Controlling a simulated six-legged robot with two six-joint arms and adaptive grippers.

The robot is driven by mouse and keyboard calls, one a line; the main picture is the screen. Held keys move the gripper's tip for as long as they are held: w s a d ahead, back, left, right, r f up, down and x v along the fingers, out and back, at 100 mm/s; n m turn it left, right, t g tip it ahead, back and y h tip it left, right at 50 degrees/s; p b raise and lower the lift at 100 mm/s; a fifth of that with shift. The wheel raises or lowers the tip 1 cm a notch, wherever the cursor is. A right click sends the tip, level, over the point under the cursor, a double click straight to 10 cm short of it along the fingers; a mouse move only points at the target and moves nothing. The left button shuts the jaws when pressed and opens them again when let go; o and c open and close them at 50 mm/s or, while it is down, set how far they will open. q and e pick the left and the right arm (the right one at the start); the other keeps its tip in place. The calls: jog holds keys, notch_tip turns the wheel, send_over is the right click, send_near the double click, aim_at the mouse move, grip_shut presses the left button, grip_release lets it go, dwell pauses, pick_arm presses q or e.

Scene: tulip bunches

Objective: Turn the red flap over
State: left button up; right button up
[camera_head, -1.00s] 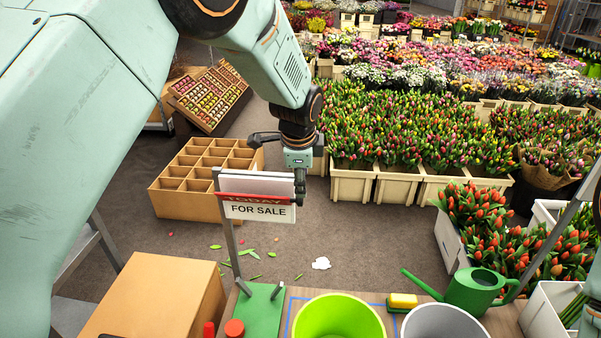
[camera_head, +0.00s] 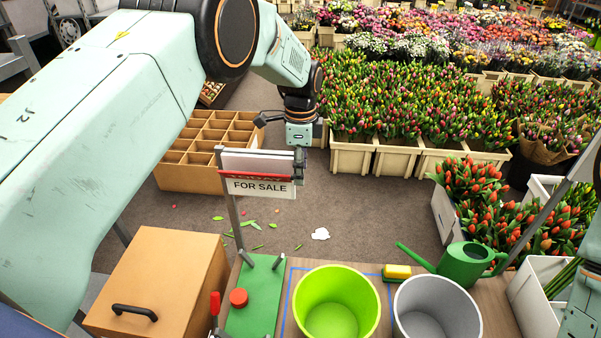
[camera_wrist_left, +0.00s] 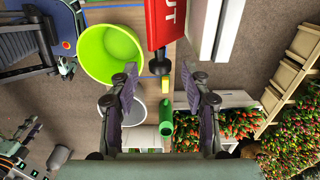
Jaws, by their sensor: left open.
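The sign stands on a post above a green base (camera_head: 258,300). Its white FOR SALE panel (camera_head: 262,187) faces me. The red flap (camera_head: 250,176) shows as a thin, nearly edge-on strip above it. In the left wrist view the red flap (camera_wrist_left: 164,22) shows its red face with white letters ending in "UT", and a dark knob (camera_wrist_left: 160,62) at its end. My left gripper (camera_head: 299,165) is at the right end of the sign, pointing down. Its fingers (camera_wrist_left: 158,84) are open on either side of the knob's line; I cannot tell whether they touch it.
A brown box (camera_head: 165,275) is at left. Tulip crates (camera_head: 352,159) fill the back.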

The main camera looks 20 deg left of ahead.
pick_arm(q)
jog(key=shift+f, duration=0.85)
grip_shut()
